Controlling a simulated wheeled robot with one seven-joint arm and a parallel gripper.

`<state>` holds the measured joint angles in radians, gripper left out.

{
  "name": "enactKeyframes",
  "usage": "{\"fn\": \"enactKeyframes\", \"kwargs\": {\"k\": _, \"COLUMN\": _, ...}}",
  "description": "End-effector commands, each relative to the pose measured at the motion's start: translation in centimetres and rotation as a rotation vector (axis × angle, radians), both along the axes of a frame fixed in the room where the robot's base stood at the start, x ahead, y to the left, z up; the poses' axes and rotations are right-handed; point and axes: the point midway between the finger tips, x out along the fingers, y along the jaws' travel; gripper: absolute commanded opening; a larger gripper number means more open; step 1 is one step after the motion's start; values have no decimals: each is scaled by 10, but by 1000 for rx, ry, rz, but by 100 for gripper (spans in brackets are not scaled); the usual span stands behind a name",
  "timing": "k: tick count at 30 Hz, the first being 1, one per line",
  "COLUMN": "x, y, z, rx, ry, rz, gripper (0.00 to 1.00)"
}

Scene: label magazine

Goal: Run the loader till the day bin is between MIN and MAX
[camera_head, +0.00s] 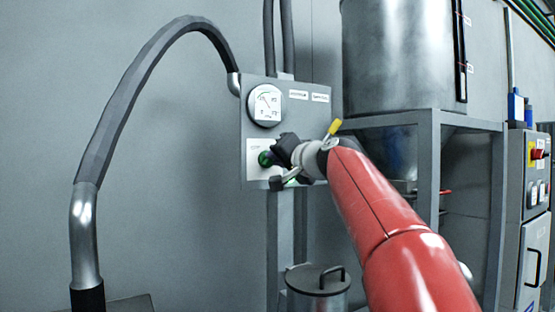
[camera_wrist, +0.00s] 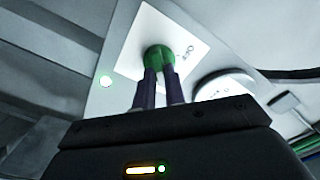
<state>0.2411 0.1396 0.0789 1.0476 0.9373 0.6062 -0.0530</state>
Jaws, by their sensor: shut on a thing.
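A grey control panel (camera_head: 256,110) on a post carries a round dial gauge (camera_head: 265,105) and a green knob (camera_head: 264,159) on a white plate. My gripper (camera_head: 273,156) is at the panel with its fingers shut on the green knob. In the wrist view the two dark fingers (camera_wrist: 159,83) hold the green knob (camera_wrist: 158,56) from both sides. The large steel bin (camera_head: 400,55) stands in a frame at right. Its dark sight strip (camera_head: 460,50) has two small marks; its level is unreadable.
A thick grey hose (camera_head: 135,85) arches at left to a metal pipe. A lidded metal can (camera_head: 318,282) stands below the panel. The bin's grey frame (camera_head: 428,165) and a cabinet with a red switch (camera_head: 540,154) are at right. The wall at left is bare.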

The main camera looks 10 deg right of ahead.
Motion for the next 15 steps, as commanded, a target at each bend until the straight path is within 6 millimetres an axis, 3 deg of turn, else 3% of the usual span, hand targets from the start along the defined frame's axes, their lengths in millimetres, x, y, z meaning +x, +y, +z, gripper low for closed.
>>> {"fn": "enactKeyframes", "kwargs": {"k": 1, "x": 0, "y": 0, "z": -1, "rx": 1, "ry": 3, "rz": 1, "gripper": 14}}
{"fn": "enactKeyframes", "kwargs": {"k": 6, "x": 0, "y": 0, "z": -1, "rx": 1, "ry": 2, "rz": 0, "gripper": 34}}
{"fn": "enactKeyframes", "kwargs": {"k": 15, "x": -3, "y": -1, "z": -1, "rx": 0, "ry": 1, "rz": -1, "gripper": 34}}
